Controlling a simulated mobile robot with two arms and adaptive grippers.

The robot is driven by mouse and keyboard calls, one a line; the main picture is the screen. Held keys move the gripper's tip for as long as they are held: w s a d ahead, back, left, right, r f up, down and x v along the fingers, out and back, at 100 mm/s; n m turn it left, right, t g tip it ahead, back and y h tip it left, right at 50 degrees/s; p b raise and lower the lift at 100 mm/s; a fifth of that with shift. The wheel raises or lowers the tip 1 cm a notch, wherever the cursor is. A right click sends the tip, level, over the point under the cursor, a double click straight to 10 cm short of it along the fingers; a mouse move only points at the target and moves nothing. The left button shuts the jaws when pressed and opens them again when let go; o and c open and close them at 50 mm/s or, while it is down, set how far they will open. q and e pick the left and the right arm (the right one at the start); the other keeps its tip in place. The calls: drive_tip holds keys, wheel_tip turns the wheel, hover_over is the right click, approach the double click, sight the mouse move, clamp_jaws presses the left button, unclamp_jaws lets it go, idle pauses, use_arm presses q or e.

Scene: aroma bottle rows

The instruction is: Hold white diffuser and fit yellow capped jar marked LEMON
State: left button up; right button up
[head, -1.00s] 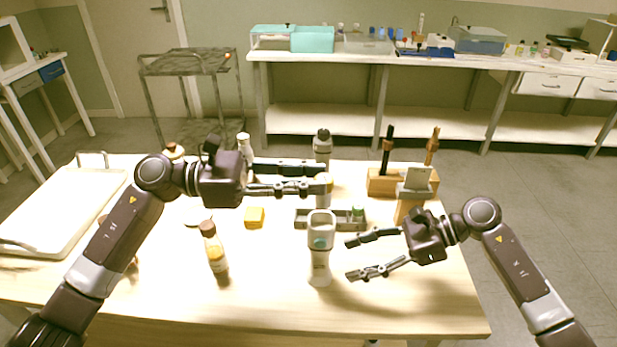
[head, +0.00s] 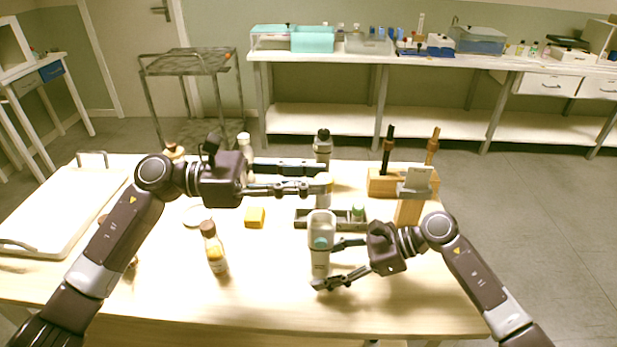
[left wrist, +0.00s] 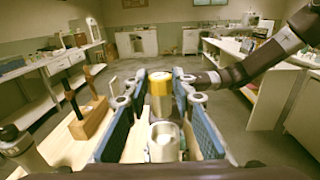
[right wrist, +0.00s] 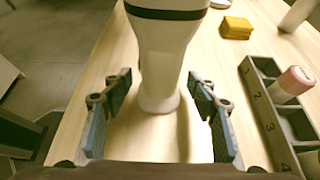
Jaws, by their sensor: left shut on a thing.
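The white diffuser (head: 320,230) stands upright on the table, its open top facing up. It fills the upper middle of the right wrist view (right wrist: 163,60). My right gripper (head: 330,263) is open, with its fingers on either side of the diffuser's lower body. In the right wrist view, gaps show between the fingers and the diffuser. My left gripper (head: 320,180) is shut on the yellow capped jar (left wrist: 160,85), held above and behind the diffuser in the head view. The diffuser's open top (left wrist: 163,142) shows below the jar in the left wrist view. No LEMON label is readable.
A grey numbered rack (head: 345,225) stands behind the diffuser, with a small bottle (head: 358,212) in it. A yellow block (head: 255,217) and an amber bottle (head: 214,247) stand to the left. A wooden tool holder (head: 380,183) is at back right. The front right table is clear.

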drive_tip(key=c, duration=0.8)
use_arm(q)
drive_tip(key=shift+f, duration=0.1)
drive_tip(key=shift+a+f, duration=0.1)
drive_tip(key=shift+f, duration=1.15)
drive_tip(key=shift+f, duration=0.2)
drive_tip(key=shift+f, duration=1.7)
drive_tip(key=o, duration=1.1)
